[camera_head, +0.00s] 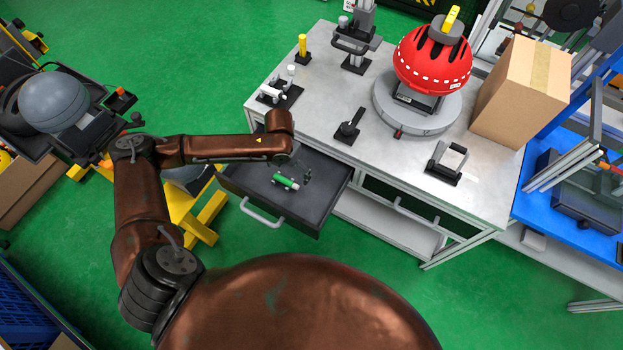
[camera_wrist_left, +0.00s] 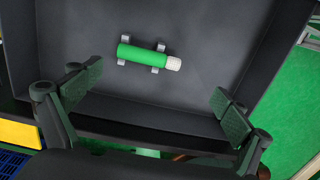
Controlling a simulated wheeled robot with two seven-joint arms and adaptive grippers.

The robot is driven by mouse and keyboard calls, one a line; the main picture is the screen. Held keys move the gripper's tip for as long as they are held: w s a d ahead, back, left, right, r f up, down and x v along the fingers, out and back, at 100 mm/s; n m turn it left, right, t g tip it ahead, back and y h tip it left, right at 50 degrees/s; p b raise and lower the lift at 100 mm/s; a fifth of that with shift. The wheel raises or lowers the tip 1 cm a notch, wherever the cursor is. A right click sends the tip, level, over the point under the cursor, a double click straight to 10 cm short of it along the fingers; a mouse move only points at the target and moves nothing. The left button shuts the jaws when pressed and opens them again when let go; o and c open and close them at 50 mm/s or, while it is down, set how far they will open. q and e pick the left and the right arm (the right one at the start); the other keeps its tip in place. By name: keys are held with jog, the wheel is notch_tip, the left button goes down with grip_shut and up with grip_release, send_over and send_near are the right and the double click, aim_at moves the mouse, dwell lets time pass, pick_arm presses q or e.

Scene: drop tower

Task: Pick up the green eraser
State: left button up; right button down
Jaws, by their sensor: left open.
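The green eraser (camera_head: 286,182) is a small green cylinder with a pale end, lying in the open dark drawer (camera_head: 250,190) of the metal workbench. In the left wrist view the eraser (camera_wrist_left: 145,56) lies across two small grey holders on the drawer floor, its white ribbed end to the right. My left gripper (camera_head: 300,172) is over the drawer, close to the eraser. In the wrist view its two fingers (camera_wrist_left: 158,98) are wide apart and empty, with the eraser ahead of them and beyond the fingertips. My right gripper is not in view.
The drawer's walls surround the eraser, and its handle (camera_head: 262,216) faces outward. The workbench top (camera_head: 400,160) above holds a red dome device (camera_head: 432,62), a cardboard box (camera_head: 520,95) and several small tools. Green floor lies open in front of the drawer.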

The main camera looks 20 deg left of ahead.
aim_at(286, 181)
pick_arm(q)
jog(key=shift+a+f, duration=0.1)
jog(key=shift+a, duration=0.25)
jog(key=shift+a+f, duration=0.1)
jog(key=shift+f, duration=0.3)
notch_tip(286, 181, down, 2)
jog(key=shift+f+b, duration=0.1)
jog(key=shift+b, duration=0.5)
jog(key=f, duration=0.1)
jog(key=f+b, duration=0.1)
jog(key=f, duration=0.1)
jog(key=shift+a+f+b, duration=0.3)
jog(key=shift+f+b, duration=0.05)
jog(key=shift+f, duration=0.35)
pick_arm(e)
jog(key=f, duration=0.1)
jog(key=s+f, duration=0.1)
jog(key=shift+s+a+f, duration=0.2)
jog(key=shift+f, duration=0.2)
pick_arm(q)
jog(key=shift+r, duration=0.1)
jog(key=c, duration=1)
jog(key=shift+r, duration=0.1)
jog(key=shift+c, duration=0.2)
